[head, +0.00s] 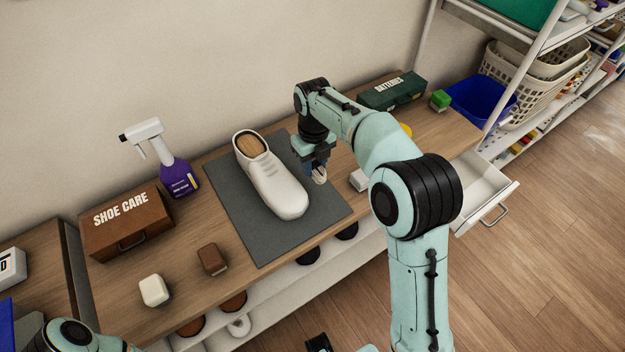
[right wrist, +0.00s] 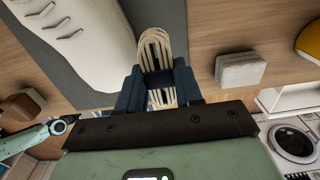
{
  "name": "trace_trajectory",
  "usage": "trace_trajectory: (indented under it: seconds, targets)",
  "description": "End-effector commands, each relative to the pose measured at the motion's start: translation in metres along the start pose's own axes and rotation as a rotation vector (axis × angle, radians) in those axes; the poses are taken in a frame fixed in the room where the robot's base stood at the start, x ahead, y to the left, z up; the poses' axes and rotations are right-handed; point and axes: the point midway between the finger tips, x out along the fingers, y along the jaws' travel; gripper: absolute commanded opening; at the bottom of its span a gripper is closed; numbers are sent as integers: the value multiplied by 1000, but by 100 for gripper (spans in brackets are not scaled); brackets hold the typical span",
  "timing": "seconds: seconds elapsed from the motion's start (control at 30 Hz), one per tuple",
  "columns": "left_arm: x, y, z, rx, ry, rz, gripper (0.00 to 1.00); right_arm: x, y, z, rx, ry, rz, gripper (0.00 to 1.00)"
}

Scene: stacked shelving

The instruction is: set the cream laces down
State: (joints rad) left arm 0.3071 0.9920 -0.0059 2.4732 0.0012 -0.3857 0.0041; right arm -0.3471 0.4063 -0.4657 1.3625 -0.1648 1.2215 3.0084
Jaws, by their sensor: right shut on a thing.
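The cream laces (head: 320,177) are a looped bundle in the jaws of my right gripper (head: 318,168). In the right wrist view the laces (right wrist: 154,42) stick out beyond the two dark fingers, which are shut on them. The gripper is over the right part of the grey mat (head: 243,228), to the right of the white shoe (head: 272,178). I cannot tell the exact gap between the laces and the mat. A dark part at the bottom edge of the head view may be my left gripper (head: 318,343); its jaws are unclear.
The SHOE CARE box (head: 127,225), purple spray bottle (head: 178,178), brown block (head: 211,259) and white block (head: 154,290) are left of the mat. A pale block (head: 358,180), BATTERIES box (head: 391,92) and green block (head: 440,99) are right. An open drawer (head: 487,202) juts out.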

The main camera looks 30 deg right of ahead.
Motion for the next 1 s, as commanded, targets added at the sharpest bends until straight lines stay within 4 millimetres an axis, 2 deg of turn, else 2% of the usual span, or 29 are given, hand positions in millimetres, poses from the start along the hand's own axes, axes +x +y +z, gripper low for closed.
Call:
trace_trajectory:
  seconds: [0.17, 0.4, 0.47, 0.9, 0.93, 0.97, 1.0]
  targets:
    - [2, -1, 0, 0, -1, 0, 43, 14, 0, 0, 0, 1, 0, 6]
    - [8, -4, 1, -1, -3, -1, 43, 55, 0, -1, 0, 3, 1, 6]
    - [9, -4, 1, -1, -3, -1, 43, 61, 0, 0, 0, 1, 1, 6]
    - [10, -4, 2, -2, -4, -1, 43, 68, 0, 0, -1, -1, 0, 6]
    - [10, -4, 2, -2, -4, -2, 43, 68, 0, 0, -1, -1, 0, 38]
    - [10, -4, 2, -2, -4, -1, 43, 68, 0, 0, -1, -1, 0, 46]
    - [10, -4, 2, -2, -4, -1, 43, 68, 0, 0, -1, -1, 0, 46]
